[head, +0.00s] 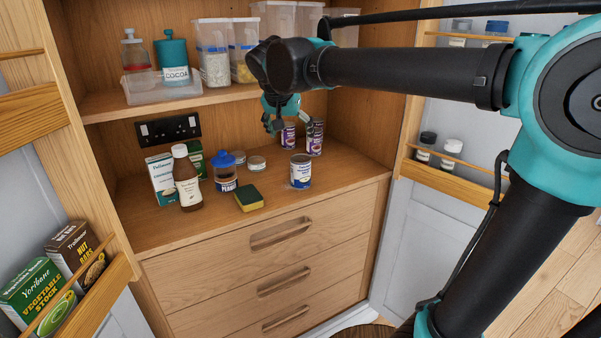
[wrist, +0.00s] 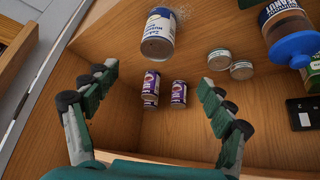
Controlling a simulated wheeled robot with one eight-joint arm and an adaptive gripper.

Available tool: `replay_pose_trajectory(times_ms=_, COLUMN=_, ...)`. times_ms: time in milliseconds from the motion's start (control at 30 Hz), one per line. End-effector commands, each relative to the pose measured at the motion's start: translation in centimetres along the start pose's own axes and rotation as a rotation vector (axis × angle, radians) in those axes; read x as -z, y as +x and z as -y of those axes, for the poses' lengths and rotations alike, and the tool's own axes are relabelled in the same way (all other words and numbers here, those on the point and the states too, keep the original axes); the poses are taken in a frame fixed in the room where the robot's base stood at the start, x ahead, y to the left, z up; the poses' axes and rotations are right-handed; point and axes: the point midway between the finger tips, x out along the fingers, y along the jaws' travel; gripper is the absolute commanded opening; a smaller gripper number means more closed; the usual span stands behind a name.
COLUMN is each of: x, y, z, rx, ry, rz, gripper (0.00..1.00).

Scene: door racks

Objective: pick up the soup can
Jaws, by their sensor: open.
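A can with a white and dark blue label (head: 300,172) stands upright near the front right of the cupboard counter. It looks like the soup can, but its label is too small to read surely. In the wrist view the same can (wrist: 158,36) lies at the top, beyond my fingertips. My gripper (wrist: 156,80) is open, with nothing between its fingers touching them. In the head view my gripper (head: 273,122) hangs above the counter, behind and left of the white and blue can, near several purple cans (head: 314,140).
A sponge (head: 249,198), a peanut jar with blue lid (head: 225,172), a brown bottle (head: 186,178) and low tins (head: 256,163) stand left of the can. A shelf (head: 108,103) with containers is above.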

Motion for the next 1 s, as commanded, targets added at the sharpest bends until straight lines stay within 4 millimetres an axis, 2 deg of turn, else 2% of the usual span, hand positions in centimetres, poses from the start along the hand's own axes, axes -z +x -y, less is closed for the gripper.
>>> replay_pose_trajectory(times_ms=500, x=0.0, y=9.8, z=-0.2, rx=-0.001, ry=0.001, rz=0.001, gripper=0.82)
replay_pose_trajectory(times_ms=800, x=-0.1, y=11.9, z=-0.2, rx=0.000, ry=0.000, rz=0.001, gripper=0.82)
replay_pose_trajectory(times_ms=1000, x=-0.5, y=14.8, z=-0.5, rx=0.000, ry=0.001, rz=0.001, gripper=0.82)
